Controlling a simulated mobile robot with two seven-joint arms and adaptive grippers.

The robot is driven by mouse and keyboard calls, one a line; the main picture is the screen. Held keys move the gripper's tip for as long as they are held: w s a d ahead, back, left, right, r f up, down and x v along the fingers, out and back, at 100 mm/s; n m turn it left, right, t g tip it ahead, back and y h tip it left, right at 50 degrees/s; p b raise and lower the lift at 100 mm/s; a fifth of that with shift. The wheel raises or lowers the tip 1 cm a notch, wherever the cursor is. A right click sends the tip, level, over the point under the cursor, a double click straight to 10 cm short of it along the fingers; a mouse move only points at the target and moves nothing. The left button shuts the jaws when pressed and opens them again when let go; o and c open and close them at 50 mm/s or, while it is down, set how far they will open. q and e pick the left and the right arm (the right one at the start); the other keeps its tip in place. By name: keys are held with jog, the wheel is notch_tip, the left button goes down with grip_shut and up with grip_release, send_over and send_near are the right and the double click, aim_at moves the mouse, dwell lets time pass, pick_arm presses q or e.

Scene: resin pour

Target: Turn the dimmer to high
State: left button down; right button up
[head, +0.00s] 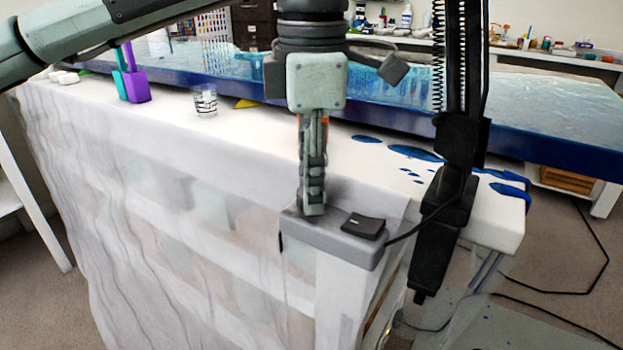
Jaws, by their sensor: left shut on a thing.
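A grey control box (333,243) sits on the front corner of the white-covered table. A black rocker switch (363,226) is on its right part. My left gripper (312,208) points straight down at the left part of the box. Its fingers are closed together on something low at the box top, most likely the dimmer knob, which the fingers hide. I cannot see the knob's setting. My right gripper is not in view.
A black spring-arm stand (455,190) rises close to the right of the box, with a cable between them. Blue resin spills (415,153) lie behind. A clear cup (205,101) and a purple tool (138,87) stand left. A long blue resin slab (545,155) spans the back.

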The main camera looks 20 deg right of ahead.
pick_arm(q)
jog(key=shift+m, duration=1.1)
jog(key=c, duration=1.5)
grip_release()
jog(key=shift+o, duration=0.2)
